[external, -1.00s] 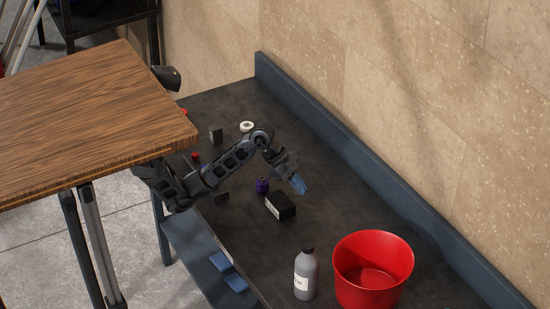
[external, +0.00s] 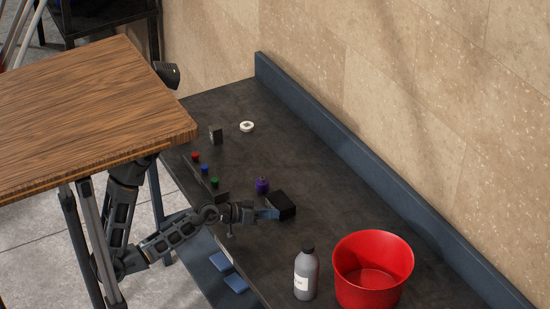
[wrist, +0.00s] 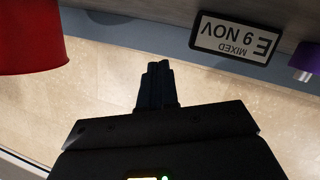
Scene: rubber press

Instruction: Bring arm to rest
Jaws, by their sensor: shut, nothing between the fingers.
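My gripper (external: 270,213) is low over the near edge of the dark bench in the external view, with its blue fingers pointing right. It overlaps the left side of a black box (external: 284,204) there; I cannot tell from that view whether they touch. In the wrist view the fingers of my gripper (wrist: 157,70) are together with nothing between them. The black box (wrist: 236,38) shows upper right in that view, its label upside down, apart from the fingers. My arm is bent and reaches from under the wooden tabletop to the bench.
A red bucket (external: 372,270) and a grey bottle (external: 305,276) stand at the bench's right end. A purple object (external: 262,186) is behind the box. Red, blue and green buttons (external: 204,169) lie left. The wooden tabletop (external: 80,120) overhangs my arm. The back bench is mostly clear.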

